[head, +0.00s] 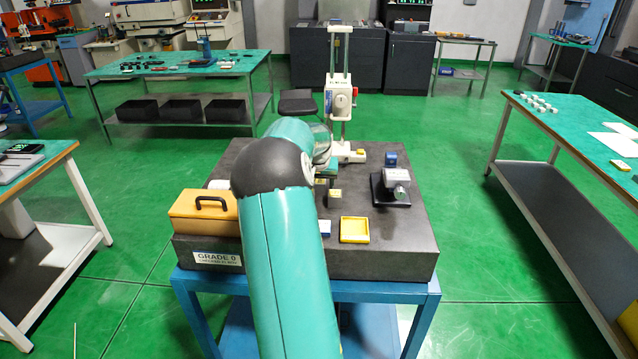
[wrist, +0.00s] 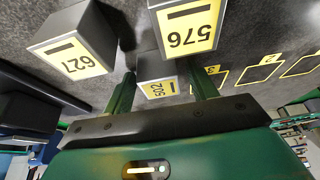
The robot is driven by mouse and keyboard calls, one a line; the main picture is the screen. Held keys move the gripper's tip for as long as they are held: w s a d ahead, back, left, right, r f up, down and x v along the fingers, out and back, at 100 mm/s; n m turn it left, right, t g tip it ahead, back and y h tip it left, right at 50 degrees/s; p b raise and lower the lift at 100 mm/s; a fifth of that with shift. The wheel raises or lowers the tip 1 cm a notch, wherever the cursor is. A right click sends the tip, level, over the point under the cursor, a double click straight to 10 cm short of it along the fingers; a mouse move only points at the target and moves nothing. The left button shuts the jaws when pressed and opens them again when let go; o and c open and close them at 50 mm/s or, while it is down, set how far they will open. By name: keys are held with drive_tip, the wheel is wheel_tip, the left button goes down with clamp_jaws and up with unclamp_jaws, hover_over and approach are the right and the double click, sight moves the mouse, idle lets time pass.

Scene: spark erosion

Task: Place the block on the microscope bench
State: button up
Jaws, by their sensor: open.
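In the wrist view my gripper (wrist: 162,88) is open, with its two green fingers apart. A grey block with a yellow label reading 502 (wrist: 158,68) lies between and beyond the fingertips; contact cannot be told. A block labelled 576 (wrist: 188,28) stands close above it in the picture, and one labelled 627 (wrist: 75,48) is to the left. In the head view my arm hides most of the gripper; a small yellow-topped block (head: 335,194) shows beside it on the dark granite plate (head: 400,240). I cannot tell which table is the microscope bench.
The plate also holds a lidded wooden box (head: 205,212), a yellow tray (head: 354,230), a grey device (head: 392,187), a blue block (head: 391,159) and a tall white column instrument (head: 340,95). Green-topped benches stand at left back (head: 180,62) and right (head: 575,125).

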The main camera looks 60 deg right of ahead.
drive_tip(key=v, duration=1.2)
drive_tip(key=shift+r, duration=0.2)
